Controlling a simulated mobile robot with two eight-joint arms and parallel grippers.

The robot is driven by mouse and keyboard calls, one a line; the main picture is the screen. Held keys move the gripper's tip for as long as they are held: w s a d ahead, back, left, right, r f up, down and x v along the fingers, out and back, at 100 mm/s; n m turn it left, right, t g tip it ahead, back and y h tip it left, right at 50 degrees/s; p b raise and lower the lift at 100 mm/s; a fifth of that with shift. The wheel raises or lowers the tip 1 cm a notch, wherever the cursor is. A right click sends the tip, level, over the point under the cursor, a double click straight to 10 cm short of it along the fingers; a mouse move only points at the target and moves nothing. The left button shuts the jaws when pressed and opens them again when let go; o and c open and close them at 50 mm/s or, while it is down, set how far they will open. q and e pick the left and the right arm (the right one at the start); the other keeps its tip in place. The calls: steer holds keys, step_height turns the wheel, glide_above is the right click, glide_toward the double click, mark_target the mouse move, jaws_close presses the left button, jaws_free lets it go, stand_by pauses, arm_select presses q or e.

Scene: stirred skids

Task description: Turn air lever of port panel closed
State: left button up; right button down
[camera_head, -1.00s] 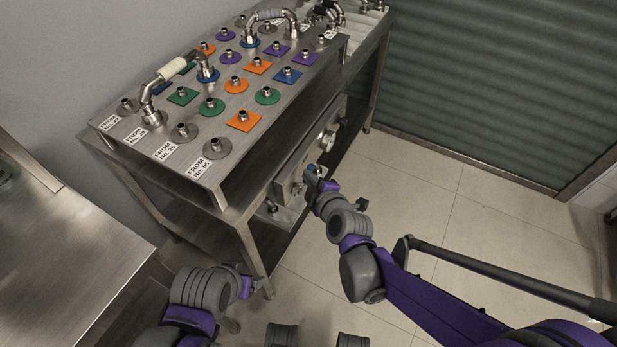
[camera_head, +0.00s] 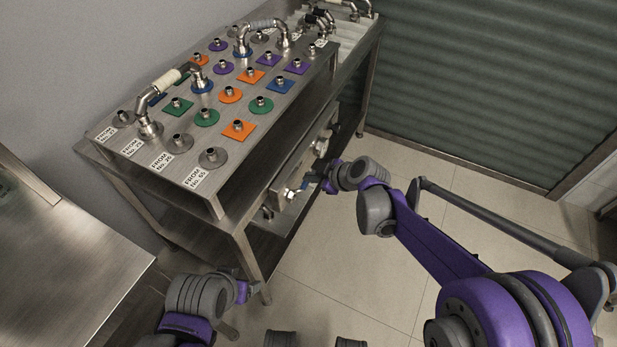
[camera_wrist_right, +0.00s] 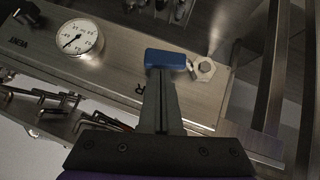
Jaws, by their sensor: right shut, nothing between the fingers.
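The port panel (camera_head: 290,168) is a steel box on the side of the steel table, below the top plate. In the right wrist view its face (camera_wrist_right: 120,72) carries the air lever with a blue handle (camera_wrist_right: 166,58), beside a hex nut (camera_wrist_right: 203,69) and a partly hidden label ending in R. My right gripper (camera_wrist_right: 160,74) is shut and empty, its tips right at the blue handle; contact cannot be told. In the head view my right gripper (camera_head: 322,180) is at the panel's near end. My left gripper (camera_head: 246,286) is low by the table leg, its jaws unclear.
A round gauge (camera_wrist_right: 78,38) and a black knob (camera_wrist_right: 26,12) are on the panel. Hex keys (camera_wrist_right: 60,100) lie near it in the wrist view. The table top (camera_head: 215,110) holds several coloured ports and hose elbows. The floor (camera_head: 400,160) to the right is open.

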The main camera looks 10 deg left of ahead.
arm_select(q)
steer(key=shift+f, duration=0.1)
arm_select(e)
steer(key=shift+w+d+f+m+g, duration=0.2)
steer(key=shift+w+f+m+g, duration=0.1)
steer(key=shift+w+f+g, duration=0.3)
steer(key=shift+f, duration=0.15)
steer(key=shift+s, duration=0.15)
